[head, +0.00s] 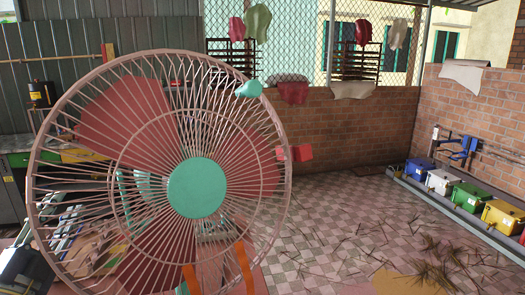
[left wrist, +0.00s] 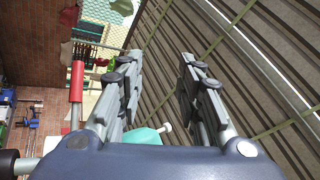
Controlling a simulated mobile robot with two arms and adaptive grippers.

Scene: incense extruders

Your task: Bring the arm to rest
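My left gripper (head: 72,232) is at the lower left of the head view, partly behind the wire cage of a large fan. In the left wrist view its two grey fingers (left wrist: 158,75) stand apart, with nothing held between their tips. A teal piece with a pale stub (left wrist: 142,136) shows beyond the palm, between the finger bases; I cannot tell whether it touches them. My right gripper does not show in either view.
The large pink fan with a teal hub (head: 197,188) blocks much of the head view. Blue, white, green and yellow boxes (head: 502,217) line the right wall. The tiled floor (head: 335,215) between has open room, with scattered sticks. A red cylinder (left wrist: 77,85) shows in the wrist view.

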